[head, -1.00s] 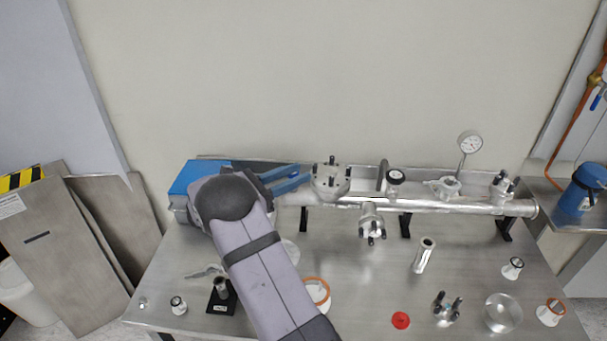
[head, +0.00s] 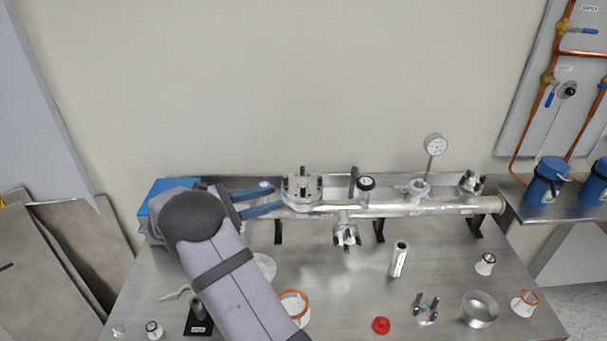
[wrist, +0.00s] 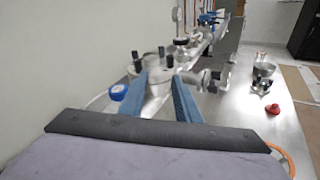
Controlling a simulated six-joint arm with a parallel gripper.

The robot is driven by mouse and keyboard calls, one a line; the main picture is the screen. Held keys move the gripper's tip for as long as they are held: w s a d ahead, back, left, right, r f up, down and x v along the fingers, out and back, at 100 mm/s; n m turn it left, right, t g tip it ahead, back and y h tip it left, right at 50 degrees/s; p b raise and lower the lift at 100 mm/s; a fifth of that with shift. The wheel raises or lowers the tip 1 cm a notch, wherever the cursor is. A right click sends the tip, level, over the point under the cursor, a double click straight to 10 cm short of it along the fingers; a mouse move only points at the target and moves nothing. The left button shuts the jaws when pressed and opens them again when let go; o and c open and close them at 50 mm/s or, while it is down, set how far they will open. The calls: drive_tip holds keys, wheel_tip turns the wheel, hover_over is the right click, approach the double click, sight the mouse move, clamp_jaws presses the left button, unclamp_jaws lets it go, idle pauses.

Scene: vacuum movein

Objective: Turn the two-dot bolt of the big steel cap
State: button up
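The big steel cap (head: 302,187) is a round flange with several black bolts, on top of the left part of the horizontal steel pipe (head: 400,209). In the wrist view the cap (wrist: 158,72) lies just ahead of the fingers. I cannot make out the dot marks on its bolts. My gripper (head: 270,198) points right toward the cap from its left side. Its two blue fingers (wrist: 160,92) are spread apart with nothing seen held between them. The fingertips appear close to the cap; whether they touch it is unclear.
A smaller bolted cap (head: 346,235) faces forward on the pipe. A dial gauge (head: 435,146) rises farther right. The bench middle is mostly clear.

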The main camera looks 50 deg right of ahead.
drive_tip(key=s+d+m+g+y+p, duration=0.1)
drive_tip(key=s+m+g+y+p, duration=0.1)
drive_tip(key=s+m+y, duration=0.3)
wheel_tip(320, 180, up, 10)
drive_tip(key=n+t+y+p, duration=0.6)
drive_tip(key=n+y+p, duration=0.6)
drive_tip(key=n, duration=2.3)
hover_over(320, 177)
drive_tip(key=shift+a+h, duration=0.1)
drive_tip(key=shift+h, duration=0.6)
drive_tip(key=shift+f+p, duration=1.5)
drive_tip(key=shift+f, duration=2.15)
clamp_jaws()
